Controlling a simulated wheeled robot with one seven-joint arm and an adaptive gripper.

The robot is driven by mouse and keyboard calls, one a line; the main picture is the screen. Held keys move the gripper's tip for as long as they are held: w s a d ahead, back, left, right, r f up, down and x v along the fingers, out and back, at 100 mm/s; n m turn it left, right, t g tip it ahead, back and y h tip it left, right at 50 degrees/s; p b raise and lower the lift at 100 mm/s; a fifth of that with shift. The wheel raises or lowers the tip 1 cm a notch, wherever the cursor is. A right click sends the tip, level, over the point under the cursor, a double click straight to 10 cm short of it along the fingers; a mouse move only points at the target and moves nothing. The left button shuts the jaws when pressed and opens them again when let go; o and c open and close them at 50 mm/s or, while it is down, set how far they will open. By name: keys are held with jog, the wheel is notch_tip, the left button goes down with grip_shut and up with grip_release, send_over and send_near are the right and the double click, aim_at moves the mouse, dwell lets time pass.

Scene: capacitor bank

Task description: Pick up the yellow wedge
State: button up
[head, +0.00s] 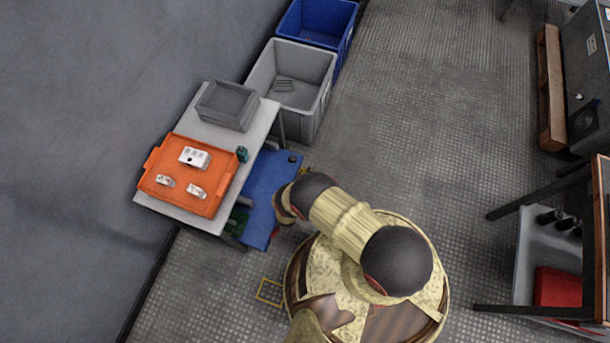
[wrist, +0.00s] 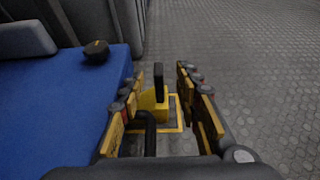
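The yellow wedge (wrist: 154,108) shows in the wrist view, low between the two fingers of my gripper (wrist: 158,100), with a black upright piece (wrist: 158,82) and a curved black piece (wrist: 148,128) beside it. The fingers are spread, with yellow pads facing inward, and gaps show on both sides of the wedge. I see no contact. In the head view my arm hides the gripper and the wedge.
A blue surface (wrist: 60,95) lies to the left in the wrist view, with a dark round object (wrist: 96,52) on it. A table (head: 222,143) holds an orange tray (head: 174,190). Grey (head: 309,62) and blue (head: 345,30) bins stand behind. Floor right of the gripper is clear.

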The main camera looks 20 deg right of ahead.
jog(key=b+x, duration=0.2)
jog(key=x, duration=0.4)
jog(key=shift+w+a+f, duration=0.1)
jog(key=shift+a, duration=0.05)
jog(key=shift+c, duration=1.2)
grip_shut()
